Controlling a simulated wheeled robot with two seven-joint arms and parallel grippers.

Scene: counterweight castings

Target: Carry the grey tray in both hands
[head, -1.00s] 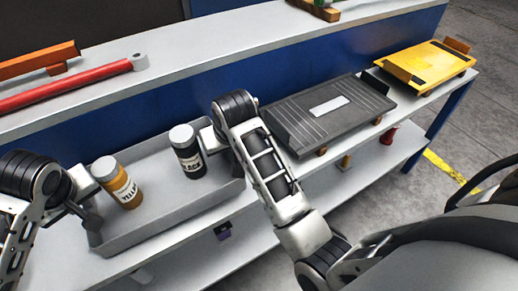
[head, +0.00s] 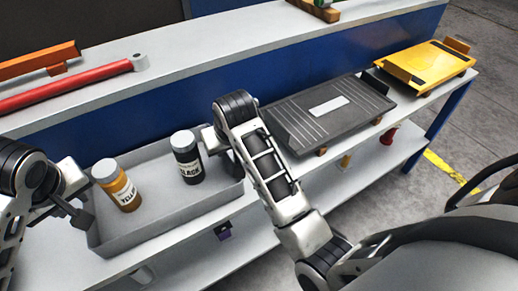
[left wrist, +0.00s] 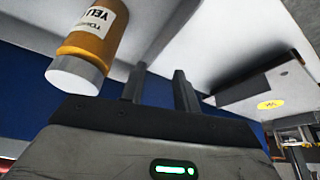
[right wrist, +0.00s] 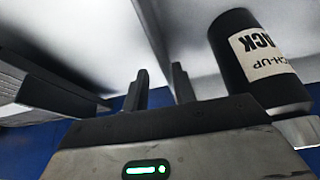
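The grey tray (head: 150,232) lies on the white bench at the left of the head view. A yellow-labelled bottle (head: 118,186) and a black-labelled bottle (head: 187,158) stand upright in it. My left gripper (head: 78,214) is just outside the tray's left end wall. In the left wrist view its fingers (left wrist: 160,90) stand apart with nothing clearly between them. My right gripper is at the tray's right end, partly hidden by my forearm. In the right wrist view its fingers (right wrist: 160,90) are apart, close to the tray wall, and the black-labelled bottle (right wrist: 260,60) is beside them.
A dark grey slatted platform (head: 325,112) sits to the right of the tray, close to my right arm. A yellow platform (head: 425,66) is at the far right end. A raised shelf behind holds a red bar (head: 65,88) and an orange bar (head: 35,60). A lower shelf runs underneath.

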